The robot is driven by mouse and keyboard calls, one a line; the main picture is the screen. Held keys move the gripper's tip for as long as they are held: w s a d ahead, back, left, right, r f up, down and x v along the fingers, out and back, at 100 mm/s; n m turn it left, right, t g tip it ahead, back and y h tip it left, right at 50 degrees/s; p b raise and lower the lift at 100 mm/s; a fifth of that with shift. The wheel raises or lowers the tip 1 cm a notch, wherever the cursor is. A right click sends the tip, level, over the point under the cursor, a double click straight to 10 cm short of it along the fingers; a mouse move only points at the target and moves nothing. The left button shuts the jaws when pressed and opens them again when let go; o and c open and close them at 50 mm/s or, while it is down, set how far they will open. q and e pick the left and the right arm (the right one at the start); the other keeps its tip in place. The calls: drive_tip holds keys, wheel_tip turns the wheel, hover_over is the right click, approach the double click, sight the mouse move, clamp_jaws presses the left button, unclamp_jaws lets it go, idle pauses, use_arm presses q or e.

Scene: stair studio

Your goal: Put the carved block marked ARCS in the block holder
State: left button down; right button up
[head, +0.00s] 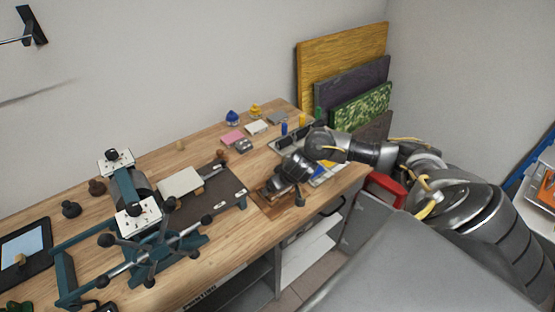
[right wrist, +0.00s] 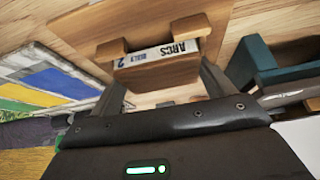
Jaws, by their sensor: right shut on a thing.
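The block with a white ARCS label (right wrist: 158,56) is pale wood and sits between the fingers of my right gripper (right wrist: 161,78) in the right wrist view. My right gripper is shut on it. In the head view my right gripper (head: 277,187) is low over the bench's front edge and hides the block. A brown wooden piece (right wrist: 80,28), which looks like the block holder, lies around and behind the block. I cannot tell whether the block rests in it or is held above it. My left gripper is not in view.
A teal press with a spoked wheel (head: 150,243) stands on the bench left of my gripper. A dark board (head: 226,188) lies between them. Trays with blue and yellow items (head: 322,172) are close on the right. Small blocks and pads (head: 232,138) lie behind.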

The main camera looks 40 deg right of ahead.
drive_tip(key=shift+f, duration=0.3)
drive_tip(key=shift+s+a+f+b, duration=0.2)
drive_tip(key=shift+s+f+b, duration=0.1)
drive_tip(key=shift+f, duration=0.05)
drive_tip(key=o, duration=0.9)
drive_tip(key=shift+f, duration=0.1)
drive_tip(key=shift+o, duration=0.2)
drive_tip(key=shift+w+r+p, duration=0.2)
drive_tip(key=shift+r+p, duration=0.7)
drive_tip(key=shift+p, duration=0.35)
drive_tip(key=shift+s+d+r+p, duration=0.1)
drive_tip(key=shift+d+r+p, duration=0.1)
drive_tip(key=shift+r+p, duration=0.75)
drive_tip(key=shift+w+r+p, duration=0.2)
drive_tip(key=shift+r+p, duration=0.9)
drive_tip(key=shift+p, duration=0.15)
drive_tip(key=shift+r+p, duration=1.3)
drive_tip(key=shift+p, duration=0.35)
